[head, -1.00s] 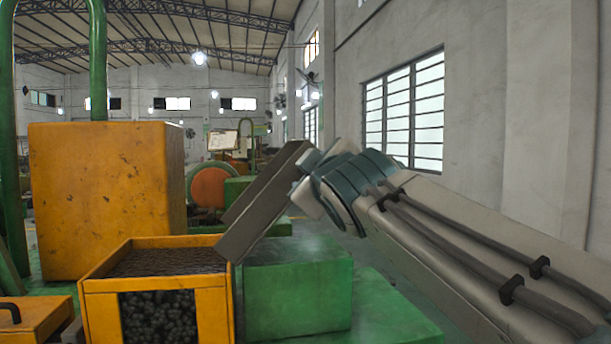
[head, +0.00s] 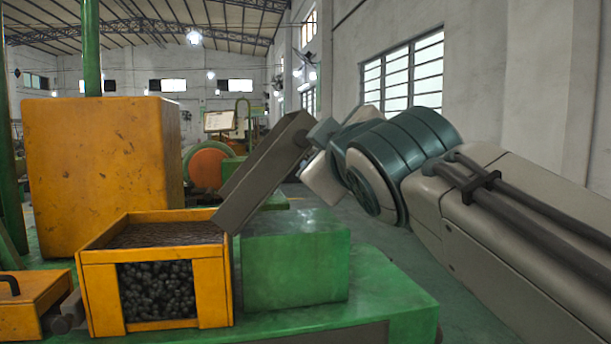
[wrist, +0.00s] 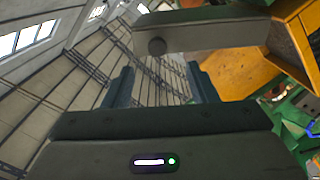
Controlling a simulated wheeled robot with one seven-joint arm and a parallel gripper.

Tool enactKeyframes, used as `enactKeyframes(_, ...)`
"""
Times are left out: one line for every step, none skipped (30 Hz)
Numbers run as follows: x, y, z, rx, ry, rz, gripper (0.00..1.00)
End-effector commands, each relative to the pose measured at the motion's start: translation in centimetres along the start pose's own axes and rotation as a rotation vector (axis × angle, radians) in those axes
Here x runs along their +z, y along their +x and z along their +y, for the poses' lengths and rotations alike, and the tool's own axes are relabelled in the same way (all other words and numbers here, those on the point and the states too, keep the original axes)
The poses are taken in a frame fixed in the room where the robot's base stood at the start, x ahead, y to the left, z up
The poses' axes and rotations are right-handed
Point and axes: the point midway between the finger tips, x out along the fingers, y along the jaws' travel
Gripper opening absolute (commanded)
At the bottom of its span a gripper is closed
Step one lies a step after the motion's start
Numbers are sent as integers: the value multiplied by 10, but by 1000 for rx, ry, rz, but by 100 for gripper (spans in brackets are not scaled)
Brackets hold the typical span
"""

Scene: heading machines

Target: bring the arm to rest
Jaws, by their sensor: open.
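My gripper (wrist: 160,88) is open in the wrist view, with its two dark fingers apart and nothing visible between them. In the head view my arm reaches in from the right, and its pale and teal end is beside the upper end of a sloping grey bar. My fingertips cannot be made out clearly there. The grey bar (head: 262,172) rises from the yellow bin (head: 212,290). It also crosses the top of the wrist view (wrist: 210,36), beyond the fingers; I cannot tell the gap between them.
The yellow bin holds many small dark pieces (head: 157,290). A green block (head: 295,262) stands beside it on a green base (head: 385,290). A large orange cabinet (head: 95,180) stands at left. Open floor lies right of the base, and a windowed wall (head: 480,80) is beyond.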

Motion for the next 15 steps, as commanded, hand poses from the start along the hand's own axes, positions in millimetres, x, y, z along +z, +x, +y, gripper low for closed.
enactKeyframes(18,4,-11,-24,24,-46,52)
enactKeyframes(30,6,-19,-41,42,-80,52)
enactKeyframes(50,9,-31,-67,75,-134,52)
enactKeyframes(67,10,-42,-89,103,-180,52)
enactKeyframes(86,11,-53,-112,133,-232,52)
enactKeyframes(112,10,-70,-144,179,-306,52)
enactKeyframes(132,8,-83,-167,215,-363,52)
enactKeyframes(151,4,-96,-189,251,-420,52)
enactKeyframes(176,-2,-113,-216,300,-497,52)
enactKeyframes(194,-8,-126,-236,336,-555,52)
enactKeyframes(212,-14,-140,-255,375,-614,52)
enactKeyframes(235,-25,-158,-280,425,-694,52)
enactKeyframes(251,-34,-171,-296,464,-754,52)
enactKeyframes(266,-44,-183,-311,501,-812,52)
enactKeyframes(284,-57,-200,-330,549,-886,52)
